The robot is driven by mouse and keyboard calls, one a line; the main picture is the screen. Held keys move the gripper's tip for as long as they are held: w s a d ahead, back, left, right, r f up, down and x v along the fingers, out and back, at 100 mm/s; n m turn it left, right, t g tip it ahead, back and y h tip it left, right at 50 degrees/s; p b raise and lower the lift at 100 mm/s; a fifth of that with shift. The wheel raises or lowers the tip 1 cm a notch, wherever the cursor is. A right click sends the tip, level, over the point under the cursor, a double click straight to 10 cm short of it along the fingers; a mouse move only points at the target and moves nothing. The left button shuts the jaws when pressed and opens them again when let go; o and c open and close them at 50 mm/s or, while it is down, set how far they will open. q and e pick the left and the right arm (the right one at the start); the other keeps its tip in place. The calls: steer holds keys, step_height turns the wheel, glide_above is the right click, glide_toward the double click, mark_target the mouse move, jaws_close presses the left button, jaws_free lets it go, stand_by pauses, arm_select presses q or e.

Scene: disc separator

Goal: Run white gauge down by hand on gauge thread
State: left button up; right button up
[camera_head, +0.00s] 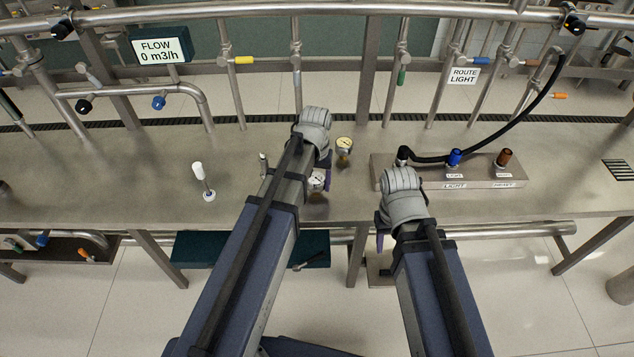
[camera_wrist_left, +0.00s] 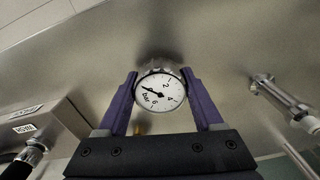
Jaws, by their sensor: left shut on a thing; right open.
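The white gauge (camera_head: 317,180) has a round dial marked in bar and shows face-on in the left wrist view (camera_wrist_left: 160,92). My left gripper (camera_wrist_left: 160,82) is shut on it, one purple finger on each side of its rim. In the head view my left wrist and fingers (camera_head: 318,170) partly cover the gauge, low over the steel bench. The gauge thread is hidden below the gauge, so I cannot tell how far it is engaged. My right gripper (camera_head: 381,228) is open and empty near the bench's front edge, its fingers partly hidden by its wrist.
A steel block (camera_head: 480,181) with blue and brown fittings and a black hose (camera_head: 521,135) is to the right. The steel bench (camera_head: 110,170) is clear further left.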

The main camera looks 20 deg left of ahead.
mark_target(316, 178)
arm_select(q)
steer(key=c, duration=0.4)
steer(key=shift+r+p, duration=3.6)
arm_select(e)
step_height(316, 178, up, 7)
